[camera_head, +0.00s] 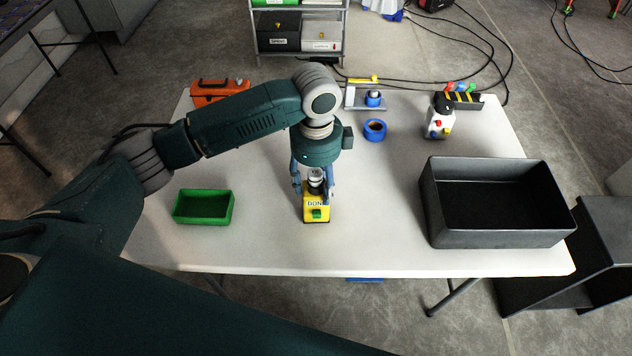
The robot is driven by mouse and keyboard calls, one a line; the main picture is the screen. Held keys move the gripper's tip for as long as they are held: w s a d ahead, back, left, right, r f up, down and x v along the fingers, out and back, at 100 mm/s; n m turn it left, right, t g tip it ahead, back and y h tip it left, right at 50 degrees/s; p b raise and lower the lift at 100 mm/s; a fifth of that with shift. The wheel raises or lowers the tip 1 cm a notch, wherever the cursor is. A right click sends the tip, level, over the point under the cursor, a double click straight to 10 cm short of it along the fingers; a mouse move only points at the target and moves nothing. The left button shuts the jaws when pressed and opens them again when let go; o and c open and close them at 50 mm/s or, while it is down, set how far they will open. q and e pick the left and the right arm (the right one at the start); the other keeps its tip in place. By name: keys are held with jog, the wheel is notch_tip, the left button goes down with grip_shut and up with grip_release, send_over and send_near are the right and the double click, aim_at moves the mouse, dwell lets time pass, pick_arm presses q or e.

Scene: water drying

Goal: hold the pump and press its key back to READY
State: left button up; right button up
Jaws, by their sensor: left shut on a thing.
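The pump (317,215) is a small yellow box with a dark and silver round top. It stands upright near the front middle of the white table. Its front has a label that looks like "DONE", partly hard to read, and a green key (317,214) below it. My left gripper (314,187) points down from above, its blue fingers on either side of the pump's upper part, shut on it. The exact finger contact is too small to see. My right gripper is not in view.
A green tray (203,220) lies left of the pump, and a large dark bin (430,205) stands right. Behind are an orange case (222,101), blue tape (375,130) and a white bottle (434,130). The table's front edge is close to the pump.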

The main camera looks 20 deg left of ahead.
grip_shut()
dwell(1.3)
